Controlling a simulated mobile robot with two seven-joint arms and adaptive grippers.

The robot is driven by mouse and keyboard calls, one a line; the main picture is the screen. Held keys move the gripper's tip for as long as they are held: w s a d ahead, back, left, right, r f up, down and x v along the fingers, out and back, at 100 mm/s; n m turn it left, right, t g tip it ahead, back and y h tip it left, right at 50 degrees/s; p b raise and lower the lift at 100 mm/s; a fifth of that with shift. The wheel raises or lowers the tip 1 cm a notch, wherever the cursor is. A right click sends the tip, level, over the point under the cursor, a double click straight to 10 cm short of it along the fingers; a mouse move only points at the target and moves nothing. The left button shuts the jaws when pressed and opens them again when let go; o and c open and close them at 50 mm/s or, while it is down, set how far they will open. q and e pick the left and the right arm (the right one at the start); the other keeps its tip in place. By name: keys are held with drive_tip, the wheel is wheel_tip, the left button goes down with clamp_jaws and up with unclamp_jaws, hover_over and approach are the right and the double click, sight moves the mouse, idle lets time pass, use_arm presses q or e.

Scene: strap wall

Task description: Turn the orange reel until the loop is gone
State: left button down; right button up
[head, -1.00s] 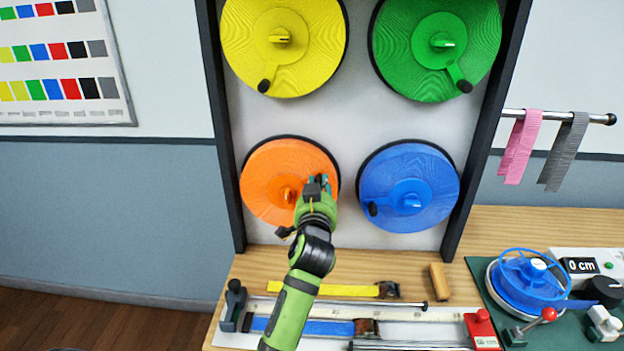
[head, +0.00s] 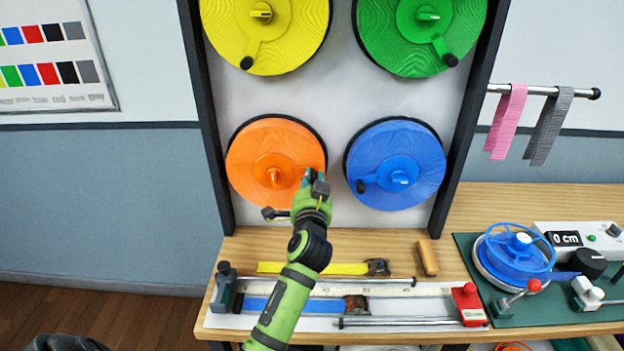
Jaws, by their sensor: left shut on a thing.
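The orange reel (head: 255,150) is mounted at the lower left of the wall panel, with an orange knob (head: 273,178) at its hub. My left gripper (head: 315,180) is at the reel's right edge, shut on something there. By its place this is the reel's crank handle, but my gripper hides it, so I cannot see the grip itself. A bit of orange strand (head: 514,346) shows at the bottom edge, below the bench; I cannot tell whether it belongs to a loop. My right gripper is not in view.
Yellow (head: 290,45), green (head: 385,40) and blue (head: 425,165) reels share the panel.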

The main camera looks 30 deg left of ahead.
use_arm(q)
drive_tip(key=shift+r, duration=0.1)
drive_tip(key=c, duration=1.1)
unclamp_jaws()
drive_tip(key=shift+w+a, duration=0.1)
drive_tip(key=shift+w+f, duration=0.15)
drive_tip(key=shift+f, duration=0.1)
drive_tip(key=v, duration=1.2)
